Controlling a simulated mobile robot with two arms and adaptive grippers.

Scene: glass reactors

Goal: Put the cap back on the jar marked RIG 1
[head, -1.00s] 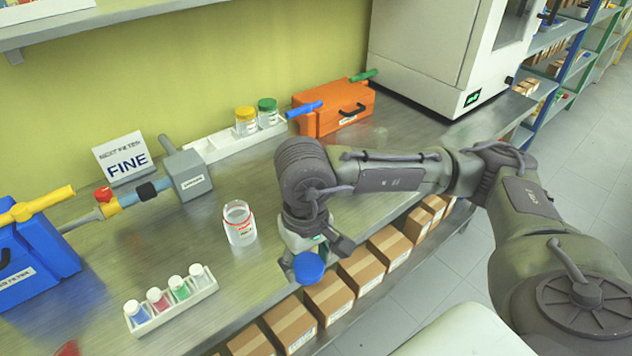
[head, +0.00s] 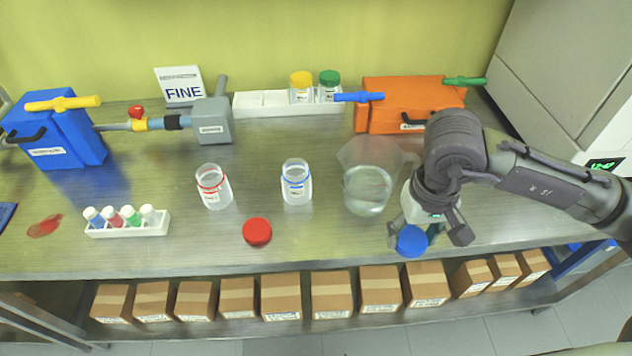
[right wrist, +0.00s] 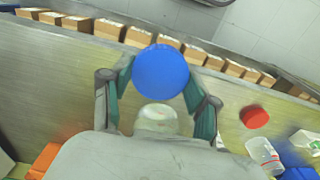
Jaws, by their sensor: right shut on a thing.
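My right gripper (head: 425,238) is shut on a blue cap (head: 412,241), held over the bench near its front edge. The cap also shows between the fingers in the right wrist view (right wrist: 160,72). Two uncapped clear jars stand upright on the bench to the left of the gripper in the head view: a blue-banded jar (head: 296,183) and a red-banded jar (head: 213,187). Their labels are too small to read, so I cannot tell which is RIG 1. A red cap (head: 257,231) lies in front of and between the jars. My left gripper is not in view.
A clear beaker (head: 367,190) stands between the blue-banded jar and my right gripper. An orange case (head: 390,112), a white tray (head: 262,111) with yellow- and green-capped jars, and a grey block (head: 211,122) stand behind. A vial rack (head: 155,228) is front left.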

